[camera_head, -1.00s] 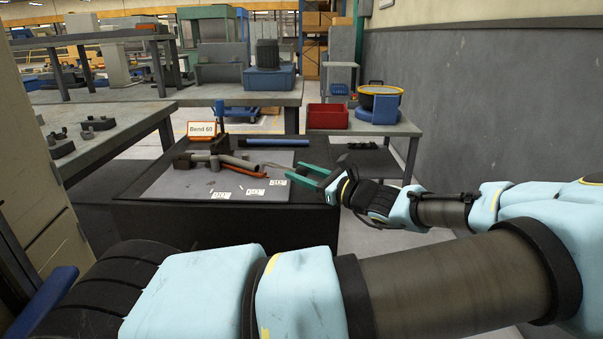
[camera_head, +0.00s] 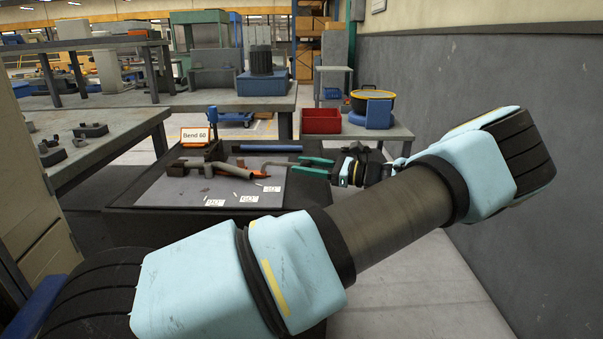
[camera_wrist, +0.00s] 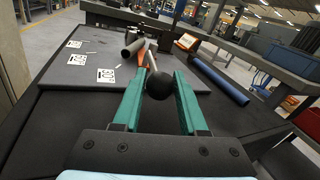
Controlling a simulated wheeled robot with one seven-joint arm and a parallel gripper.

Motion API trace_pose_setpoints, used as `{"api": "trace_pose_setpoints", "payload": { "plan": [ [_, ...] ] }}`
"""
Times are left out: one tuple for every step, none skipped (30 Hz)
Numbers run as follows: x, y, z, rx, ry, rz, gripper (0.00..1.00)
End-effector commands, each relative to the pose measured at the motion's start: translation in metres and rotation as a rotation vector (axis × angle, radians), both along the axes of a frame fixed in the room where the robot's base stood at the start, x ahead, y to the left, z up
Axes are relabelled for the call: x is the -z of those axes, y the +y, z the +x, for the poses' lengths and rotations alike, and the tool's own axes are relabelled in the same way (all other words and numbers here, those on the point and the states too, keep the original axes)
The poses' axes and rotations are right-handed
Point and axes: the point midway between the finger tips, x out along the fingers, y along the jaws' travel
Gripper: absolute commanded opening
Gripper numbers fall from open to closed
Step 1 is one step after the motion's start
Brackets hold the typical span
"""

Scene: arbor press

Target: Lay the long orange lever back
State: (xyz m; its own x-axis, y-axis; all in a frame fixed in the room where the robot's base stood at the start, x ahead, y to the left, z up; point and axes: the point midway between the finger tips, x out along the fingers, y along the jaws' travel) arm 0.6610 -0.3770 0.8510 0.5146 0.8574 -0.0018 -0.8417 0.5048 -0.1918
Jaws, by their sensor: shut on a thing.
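The orange lever (camera_head: 262,174) shows only in part in the head view, low over the bench plate beside and partly behind a grey tube (camera_head: 236,171). In the wrist view a short orange stretch of the lever (camera_wrist: 141,57) runs away from my gripper, with the grey tube (camera_wrist: 133,48) to its left. A round black knob (camera_wrist: 159,85) sits between my green fingers at the lever's near end. My gripper (camera_head: 290,166) is shut on this knob and reaches in from the right. The lever's far end at the dark bender block (camera_head: 194,165) is hidden.
A blue tube (camera_head: 266,148) lies along the plate's back edge, near the "Bend 60" sign (camera_head: 195,136) and a blue-topped post (camera_head: 213,118). White cards (camera_head: 249,198) lie at the plate's front. A red bin (camera_head: 321,121) stands behind; a wall (camera_head: 480,100) bounds the right.

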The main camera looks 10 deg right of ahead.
Motion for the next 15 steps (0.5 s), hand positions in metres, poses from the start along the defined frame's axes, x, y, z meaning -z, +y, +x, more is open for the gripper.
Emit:
{"api": "trace_pose_setpoints", "payload": {
  "plan": [
    [0.002, -0.002, 0.008, -0.023, -0.002, -0.003, 0.00],
    [0.002, -0.003, 0.011, -0.037, -0.002, -0.003, 0.00],
    [0.002, -0.005, 0.015, -0.054, -0.001, -0.001, 0.00],
    [0.002, -0.005, 0.018, -0.068, -0.002, -0.002, 0.00],
    [0.002, -0.007, 0.021, -0.078, -0.002, -0.001, 0.00],
    [0.002, -0.007, 0.024, -0.094, -0.002, -0.001, 0.00],
    [0.002, -0.008, 0.026, -0.105, -0.001, -0.001, 0.00],
    [0.002, -0.009, 0.029, -0.114, -0.001, -0.002, 0.00],
    [0.002, -0.009, 0.031, -0.126, -0.001, -0.001, 0.00],
    [0.002, -0.010, 0.033, -0.133, -0.001, -0.001, 0.00],
    [0.001, -0.010, 0.035, -0.141, -0.002, -0.001, 0.00],
    [0.001, -0.010, 0.036, -0.149, -0.002, -0.001, 0.00],
    [0.001, -0.011, 0.038, -0.153, -0.001, -0.001, 0.00],
    [0.001, -0.011, 0.039, -0.157, -0.001, 0.000, 0.00],
    [0.001, -0.011, 0.040, -0.163, -0.001, 0.000, 0.00]
  ]
}}
